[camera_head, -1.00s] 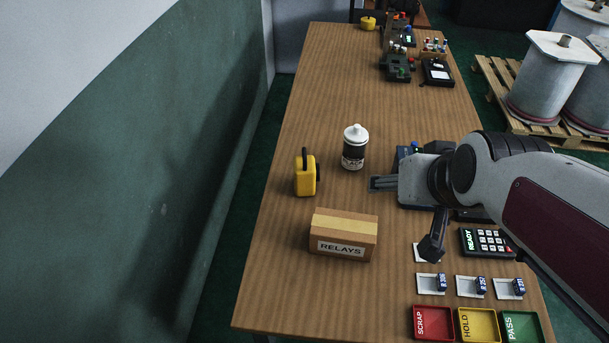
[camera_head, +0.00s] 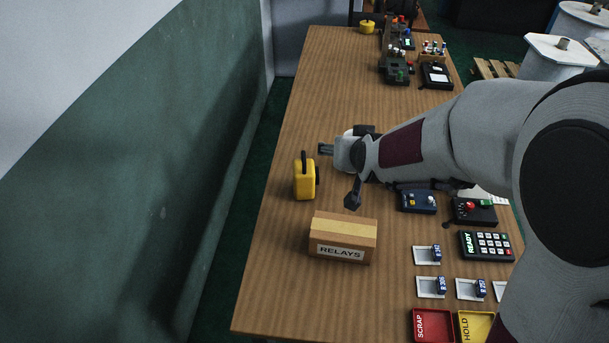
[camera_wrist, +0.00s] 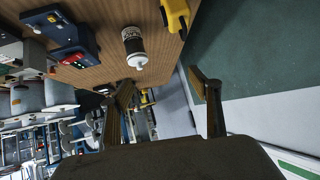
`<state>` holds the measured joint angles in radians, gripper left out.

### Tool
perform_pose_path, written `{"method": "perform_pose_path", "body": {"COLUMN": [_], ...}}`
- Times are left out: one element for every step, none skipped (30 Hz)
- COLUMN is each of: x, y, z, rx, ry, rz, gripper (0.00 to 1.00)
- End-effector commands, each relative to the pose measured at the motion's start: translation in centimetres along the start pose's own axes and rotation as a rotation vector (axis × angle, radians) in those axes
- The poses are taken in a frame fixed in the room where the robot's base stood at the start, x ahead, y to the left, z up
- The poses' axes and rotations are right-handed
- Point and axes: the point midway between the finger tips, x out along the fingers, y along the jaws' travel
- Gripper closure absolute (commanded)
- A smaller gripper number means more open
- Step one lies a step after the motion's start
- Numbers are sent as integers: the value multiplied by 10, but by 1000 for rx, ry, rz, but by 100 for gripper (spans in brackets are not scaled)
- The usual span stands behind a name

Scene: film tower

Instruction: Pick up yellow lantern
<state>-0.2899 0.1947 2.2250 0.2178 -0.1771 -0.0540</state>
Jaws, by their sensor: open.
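The yellow lantern (camera_head: 305,181) stands upright near the left edge of the wooden table, with a black handle on top and a dark round part on its right side. It also shows at the top of the wrist view (camera_wrist: 176,14), partly cut off. My gripper (camera_head: 326,149) is just up and to the right of the lantern in the head view, apart from it. In the wrist view my gripper's two fingers (camera_wrist: 165,88) are spread wide with nothing between them.
A cardboard box marked RELAYS (camera_head: 342,239) sits below the lantern. A white-and-black bottle (camera_wrist: 134,46) stands near the lantern; my arm hides it in the head view. A keypad (camera_head: 486,245), tags and coloured trays (camera_head: 433,325) fill the right side. A wall runs along the left.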

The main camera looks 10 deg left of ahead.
Motion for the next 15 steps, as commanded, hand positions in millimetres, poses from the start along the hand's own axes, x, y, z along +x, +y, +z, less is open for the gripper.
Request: {"method": "perform_pose_path", "body": {"x": [11, 17, 24, 30, 35, 42, 48, 53, 60, 66, 71, 78, 82, 88, 94], "y": [-4, -6, -8, -10, -12, -15, -16, -18, -20, -22, -24, -26, -28, -30, -32], "z": [3, 3, 4, 4, 5, 6, 7, 8, 9, 10, 11, 14, 15, 17, 19], "rx": [-3, -4, -4, -5, -7, -9, -10, -12, -13, -14, -16, -18, -20, -22, -24], "ry": [5, 11, 20, 28, 33, 42, 49, 55, 65, 72, 78, 86, 94, 100, 109], "rz": [-1, -1, -1, -1, -1, -1, -1, 0, 0, 1, 1, 2, 3, 4, 5], "gripper": [38, 38, 38, 38, 38, 38, 38, 38, 38, 38, 38, 38, 38, 38, 38]}}
